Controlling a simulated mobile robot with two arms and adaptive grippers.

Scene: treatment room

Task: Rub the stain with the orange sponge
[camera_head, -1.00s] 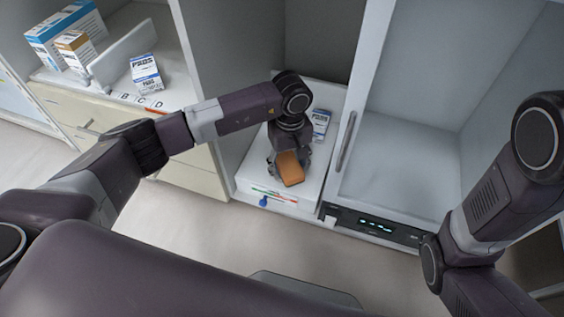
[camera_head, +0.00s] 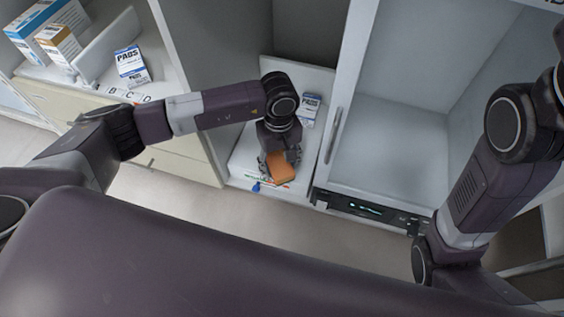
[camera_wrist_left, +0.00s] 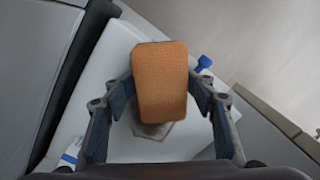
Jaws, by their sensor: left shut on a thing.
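My left gripper (camera_head: 279,160) is shut on the orange sponge (camera_head: 283,172), over the white surface (camera_head: 245,160) in the open bay. In the left wrist view the sponge (camera_wrist_left: 160,80) sits upright in the picture between the two blue-padded fingers of the left gripper (camera_wrist_left: 160,100). A small grey-brown patch (camera_wrist_left: 152,131), which looks like the stain, shows on the white surface just below the sponge's lower end. The sponge hides part of it, and I cannot tell whether the two touch. My right arm shows at the right, but its gripper is out of view.
A blue-and-white box (camera_head: 310,108) stands behind the left gripper. A blue item (camera_head: 256,187) lies at the surface's front edge. The open cabinet (camera_head: 385,140) to the right is empty. More boxes (camera_head: 131,65) stand on the left counter.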

